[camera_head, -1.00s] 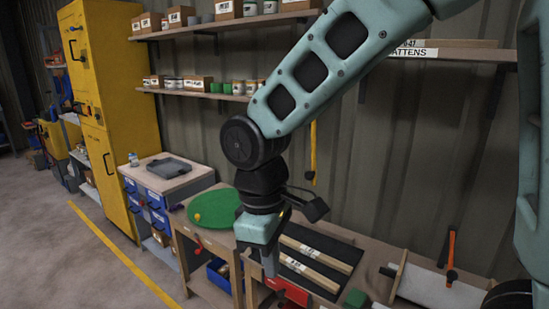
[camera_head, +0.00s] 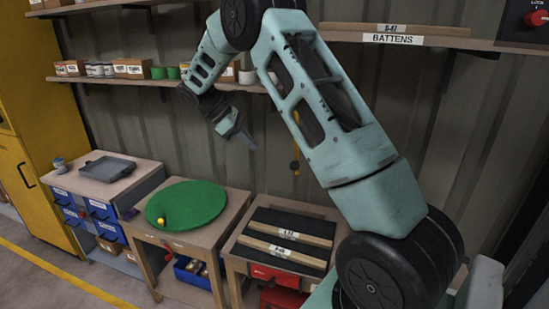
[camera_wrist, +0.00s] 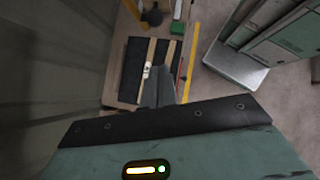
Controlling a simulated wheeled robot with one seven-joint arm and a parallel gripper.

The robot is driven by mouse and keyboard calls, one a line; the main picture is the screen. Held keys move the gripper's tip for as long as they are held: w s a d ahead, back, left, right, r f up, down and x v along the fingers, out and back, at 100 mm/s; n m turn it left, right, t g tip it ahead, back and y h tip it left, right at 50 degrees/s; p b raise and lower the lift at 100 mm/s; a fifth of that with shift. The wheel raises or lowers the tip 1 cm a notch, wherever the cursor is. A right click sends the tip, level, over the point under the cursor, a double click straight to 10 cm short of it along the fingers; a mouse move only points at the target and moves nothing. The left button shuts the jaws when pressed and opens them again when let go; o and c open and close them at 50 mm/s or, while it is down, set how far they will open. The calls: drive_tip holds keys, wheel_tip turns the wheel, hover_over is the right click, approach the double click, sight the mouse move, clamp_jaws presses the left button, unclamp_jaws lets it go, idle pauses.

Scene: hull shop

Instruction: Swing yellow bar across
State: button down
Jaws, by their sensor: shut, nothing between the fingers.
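A narrow yellow bar (camera_head: 296,166) hangs upright against the corrugated wall, above the bench with the battens. My forearm hides part of it in the head view, and only a short lower stretch shows. My gripper (camera_head: 246,140) is shut and empty. It is raised in front of the wall, left of the bar in the head view and apart from it in the picture. In the wrist view the gripper's dark fingers (camera_wrist: 158,88) point down towards the bench. I cannot make out the bar for sure in the wrist view.
Below stand a bench with a green round board (camera_head: 190,205) and one with two wooden battens on a black mat (camera_head: 262,232). A shelf of tins and boxes (camera_head: 150,84) is behind my gripper. A BATTENS shelf (camera_head: 470,42) is at upper right.

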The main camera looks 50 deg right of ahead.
drive_tip(key=s+d+f+p, duration=0.5)
drive_tip(key=s+d+f, duration=0.1)
drive_tip(key=shift+s+d+f, duration=0.15)
drive_tip(key=shift+s+f, duration=0.05)
drive_tip(key=shift+s, duration=0.15)
